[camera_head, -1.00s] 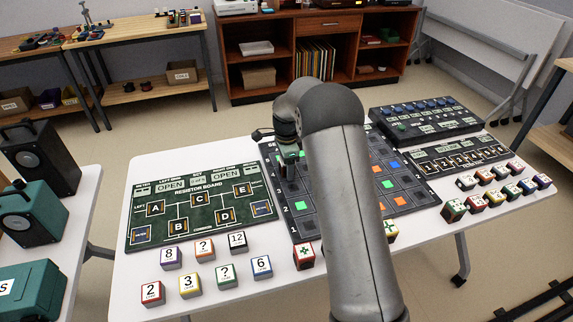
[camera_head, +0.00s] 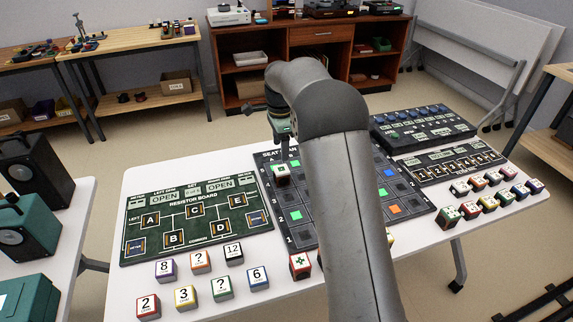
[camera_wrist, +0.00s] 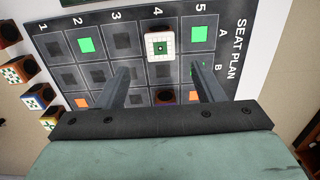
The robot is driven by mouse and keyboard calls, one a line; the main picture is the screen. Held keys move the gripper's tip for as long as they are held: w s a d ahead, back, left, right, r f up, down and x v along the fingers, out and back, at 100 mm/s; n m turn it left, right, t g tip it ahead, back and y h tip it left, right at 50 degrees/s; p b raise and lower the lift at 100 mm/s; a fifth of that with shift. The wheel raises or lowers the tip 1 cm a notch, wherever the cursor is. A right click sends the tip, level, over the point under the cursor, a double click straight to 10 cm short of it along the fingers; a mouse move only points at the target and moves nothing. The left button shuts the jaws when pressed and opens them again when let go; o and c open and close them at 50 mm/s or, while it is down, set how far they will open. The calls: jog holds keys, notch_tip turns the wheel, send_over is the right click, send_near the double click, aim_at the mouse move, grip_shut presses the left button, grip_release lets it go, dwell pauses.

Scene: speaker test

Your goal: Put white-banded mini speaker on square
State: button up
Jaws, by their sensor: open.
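A small cube-shaped speaker (camera_head: 283,174) with a pale rim sits on the seat-plan board (camera_head: 304,238), at column A, row 4. In the wrist view this speaker (camera_wrist: 159,45) shows a white rim and a green mark on its face, square within its cell. My gripper (camera_head: 285,152) is above the board just beyond the speaker in the head view. In the wrist view my open gripper (camera_wrist: 162,84) has its two fingers well apart, and the speaker is outside them. A dark reddish cube (camera_wrist: 165,97) stands farther down the same row. My arm hides much of the board.
A resistor board (camera_head: 188,230) lies left of the seat plan. Several numbered cubes (camera_head: 185,297) stand in front of it. More coloured cubes (camera_head: 487,203) stand at the right edge, below a knob panel (camera_head: 425,125).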

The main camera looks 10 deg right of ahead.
jog(key=s+r+n, duration=0.3)
jog(key=s+n, duration=0.1)
jog(key=s, duration=0.5)
jog(key=s+r+n, duration=0.2)
jog(key=s+n, duration=0.2)
jog(key=s, duration=0.5)
jog(key=s+f+n, duration=0.2)
jog(key=s+n, duration=0.2)
jog(key=s, duration=0.6)
jog(key=s+f+n, duration=0.2)
jog(key=s+n, duration=0.3)
jog(key=s, duration=0.6)
jog(key=shift+s+f, duration=0.25)
jog(key=shift+f, duration=0.05)
